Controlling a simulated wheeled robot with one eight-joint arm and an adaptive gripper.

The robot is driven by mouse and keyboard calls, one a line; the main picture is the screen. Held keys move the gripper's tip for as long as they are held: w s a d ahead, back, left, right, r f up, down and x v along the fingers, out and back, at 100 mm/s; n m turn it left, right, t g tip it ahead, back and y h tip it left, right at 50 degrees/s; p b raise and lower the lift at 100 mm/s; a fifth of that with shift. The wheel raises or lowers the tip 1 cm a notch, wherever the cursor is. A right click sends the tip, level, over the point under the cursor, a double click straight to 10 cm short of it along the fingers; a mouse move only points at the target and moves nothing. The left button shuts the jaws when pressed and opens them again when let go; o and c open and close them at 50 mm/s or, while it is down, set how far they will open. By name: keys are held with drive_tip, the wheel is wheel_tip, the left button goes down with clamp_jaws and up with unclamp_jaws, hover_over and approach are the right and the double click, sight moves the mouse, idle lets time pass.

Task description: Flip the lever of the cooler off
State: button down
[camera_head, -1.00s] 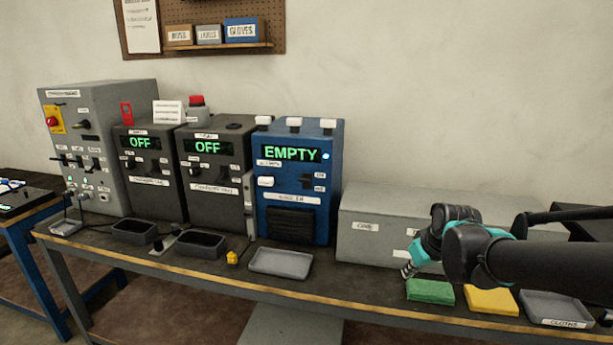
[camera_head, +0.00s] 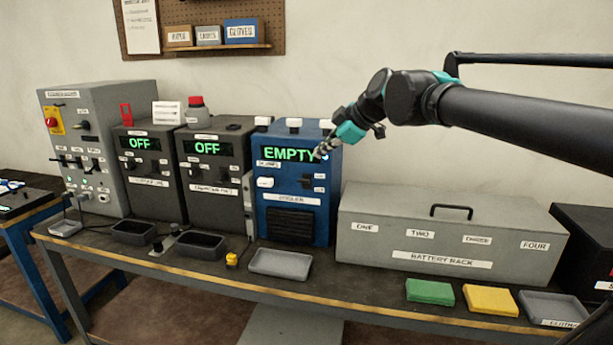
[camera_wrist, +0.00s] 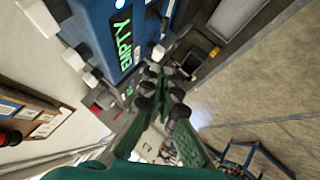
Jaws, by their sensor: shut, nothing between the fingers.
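The cooler (camera_head: 265,215) is the blue box at the middle of the bench in the head view, with a green EMPTY display. Its small dark lever (camera_head: 306,181) is on the front at the right, below the display, between small white labels. My gripper (camera_head: 321,152) is shut and empty, in front of the display's right end, above the lever. In the wrist view the cooler (camera_wrist: 92,28) is at the top, turned sideways, and my gripper (camera_wrist: 154,72) points past its front. I cannot make out the lever's position or any contact.
Two dark grey units (camera_head: 150,188) reading OFF and a grey panel box stand left of the cooler. The grey battery rack (camera_head: 400,225) stands to its right. A tray (camera_head: 280,263), a green cloth (camera_head: 430,291) and a yellow cloth (camera_head: 491,300) lie along the bench front.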

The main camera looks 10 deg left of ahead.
hover_over(300, 180)
drive_tip(key=s+d, duration=0.2)
drive_tip(key=s, duration=0.1)
wheel_tip(300, 180, down, 7)
drive_tip(key=shift+w+d+f, duration=0.1)
drive_tip(key=shift+w+f, duration=0.3)
drive_tip(key=shift+f, duration=0.4)
drive_tip(key=shift+w+d+f, duration=0.1)
drive_tip(key=shift+w+f, duration=0.25)
drive_tip(key=shift+f, duration=0.45)
